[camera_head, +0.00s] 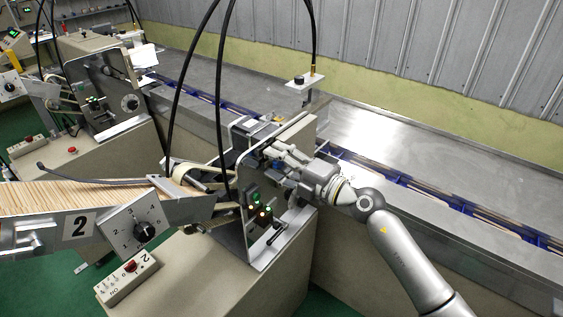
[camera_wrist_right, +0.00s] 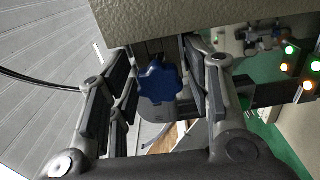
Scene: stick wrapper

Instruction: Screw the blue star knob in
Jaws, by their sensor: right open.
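The blue star knob (camera_wrist_right: 158,80) shows in the right wrist view, in front of a grey metal plate (camera_wrist_right: 165,112). My right gripper (camera_wrist_right: 160,95) is open, with its fingers on the left and right of the knob and gaps visible on both sides. In the head view my right gripper (camera_head: 280,160) reaches in from the right to the top of the machine marked 2 (camera_head: 250,215). The knob is mostly hidden by the gripper there. My left gripper is in neither view.
A feeder of wooden sticks (camera_head: 80,195) enters the machine from the left, beside a dial box (camera_head: 140,228). Black cables (camera_head: 172,100) arch over the machine. A conveyor with blue holders (camera_head: 420,187) runs behind. A second machine (camera_head: 105,95) stands at upper left.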

